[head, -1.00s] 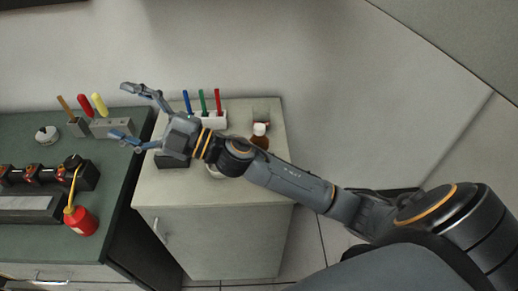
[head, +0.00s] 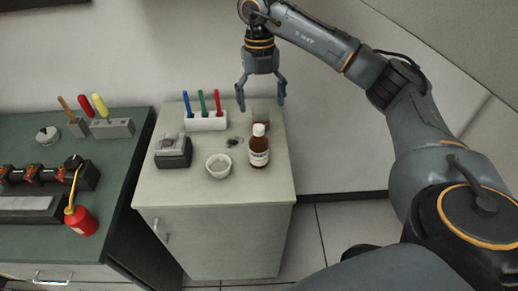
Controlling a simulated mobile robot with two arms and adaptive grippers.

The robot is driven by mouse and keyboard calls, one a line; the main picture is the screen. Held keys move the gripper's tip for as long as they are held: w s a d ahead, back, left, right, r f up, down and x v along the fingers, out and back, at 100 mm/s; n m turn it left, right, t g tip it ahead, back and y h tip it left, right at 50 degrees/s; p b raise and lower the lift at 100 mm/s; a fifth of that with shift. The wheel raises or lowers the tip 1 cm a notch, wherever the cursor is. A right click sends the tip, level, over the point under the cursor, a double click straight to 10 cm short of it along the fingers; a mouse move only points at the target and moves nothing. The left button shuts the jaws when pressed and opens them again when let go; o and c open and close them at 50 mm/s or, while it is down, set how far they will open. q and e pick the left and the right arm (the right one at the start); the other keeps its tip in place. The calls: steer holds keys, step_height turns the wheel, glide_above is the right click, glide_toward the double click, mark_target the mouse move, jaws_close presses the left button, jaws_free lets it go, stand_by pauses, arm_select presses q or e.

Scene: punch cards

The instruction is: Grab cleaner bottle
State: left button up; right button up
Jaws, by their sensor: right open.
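The cleaner bottle is most likely the brown bottle with a white cap and a pale label (head: 259,147). It stands upright near the right side of the small cabinet top (head: 205,190). My right gripper (head: 261,102) is open, with its fingers pointing down in the picture. It is empty and appears above and behind the bottle, apart from it. My left gripper is not in view.
The green bench (head: 110,160) at left holds a red oil can (head: 80,220).

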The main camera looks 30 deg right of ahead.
mark_target(261, 128)
steer(key=f, duration=0.2)
steer(key=f+p, duration=0.1)
steer(key=f, duration=0.2)
steer(key=f+p, duration=0.1)
steer(key=f, duration=0.1)
steer(key=shift+s+a+f, duration=0.25)
steer(key=shift+s+f, duration=0.05)
steer(key=shift+s, duration=0.1)
steer(key=shift+a+f+p, duration=0.1)
steer(key=shift+f+p, duration=0.15)
steer(key=shift+p, duration=0.05)
steer(key=f, duration=0.1)
steer(key=f+p, duration=0.2)
steer(key=shift+a+f, duration=0.25)
steer(key=shift+f, duration=0.6)
steer(key=c, duration=1.4)
steer(key=shift+c, duration=0.3)
steer(key=shift+w+r, duration=0.1)
steer(key=shift+r, duration=0.05)
